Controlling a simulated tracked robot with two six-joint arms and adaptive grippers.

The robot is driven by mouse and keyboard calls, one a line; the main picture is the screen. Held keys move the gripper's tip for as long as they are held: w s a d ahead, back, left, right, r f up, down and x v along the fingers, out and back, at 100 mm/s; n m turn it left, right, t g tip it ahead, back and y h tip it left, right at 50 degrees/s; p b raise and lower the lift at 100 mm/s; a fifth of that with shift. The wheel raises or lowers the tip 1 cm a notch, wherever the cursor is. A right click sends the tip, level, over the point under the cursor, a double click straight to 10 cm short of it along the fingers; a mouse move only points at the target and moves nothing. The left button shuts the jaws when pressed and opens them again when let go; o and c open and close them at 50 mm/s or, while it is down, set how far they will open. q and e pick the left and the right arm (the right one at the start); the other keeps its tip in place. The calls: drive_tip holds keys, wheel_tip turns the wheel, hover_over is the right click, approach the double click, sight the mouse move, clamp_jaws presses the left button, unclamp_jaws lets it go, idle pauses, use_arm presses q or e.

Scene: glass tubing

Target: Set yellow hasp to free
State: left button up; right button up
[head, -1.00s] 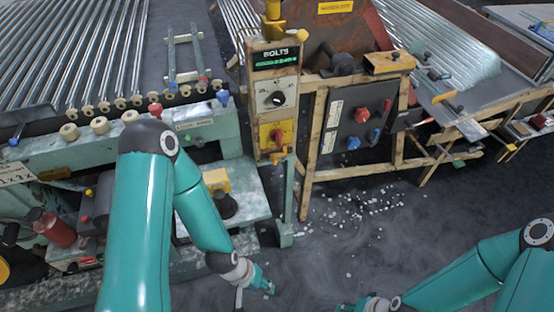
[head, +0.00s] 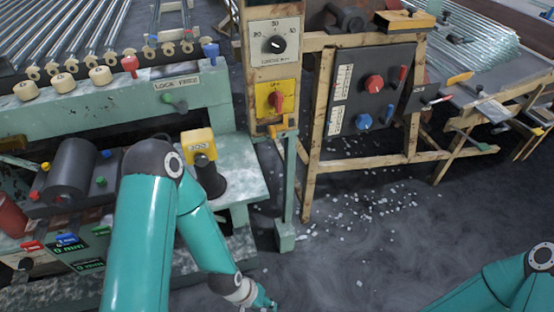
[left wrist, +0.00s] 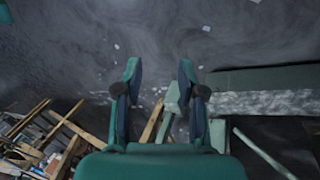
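A small brass-yellow latch piece (head: 283,131) sits on the wooden post just below a yellow switch panel (head: 289,84); it may be the yellow hasp, but I cannot tell its setting. A label reading LOCK FREE (head: 178,85) is on the green bench rail, above a green knob (head: 176,103). My left gripper (head: 264,302) is low at the bottom edge of the head view, well below and apart from these. In the left wrist view the left gripper (left wrist: 160,72) is open and empty, over the floor. My right gripper is out of view.
A red switch (head: 275,102) is on the yellow panel. A dark panel (head: 375,90) with red and blue knobs stands to the right. A yellow block (head: 198,142) and black stalk (head: 211,181) stand on the bench beside my left arm. White bits litter the open floor (head: 375,230).

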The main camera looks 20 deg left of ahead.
use_arm(q)
drive_tip(key=w+f+t+b, duration=0.1)
drive_tip(key=w+f+b, duration=0.3)
drive_tip(key=f, duration=0.1)
drive_tip(key=n+t+y+b, duration=0.2)
drive_tip(key=n+t+y, duration=0.3)
drive_tip(key=t+y, duration=0.85)
approach(275, 135)
drive_tip(key=shift+g, duration=0.35)
drive_tip(key=b+x, duration=0.1)
drive_tip(key=x, duration=0.5)
drive_tip(key=b+x, duration=0.1)
drive_tip(key=x, duration=0.3)
drive_tip(key=shift+w+r+b, duration=0.1)
drive_tip(key=shift+r+b, duration=0.15)
drive_tip(key=shift+b, duration=0.1)
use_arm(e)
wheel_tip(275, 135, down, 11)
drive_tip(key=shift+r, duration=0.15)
use_arm(q)
drive_tip(key=shift+c, duration=0.3)
clamp_jaws()
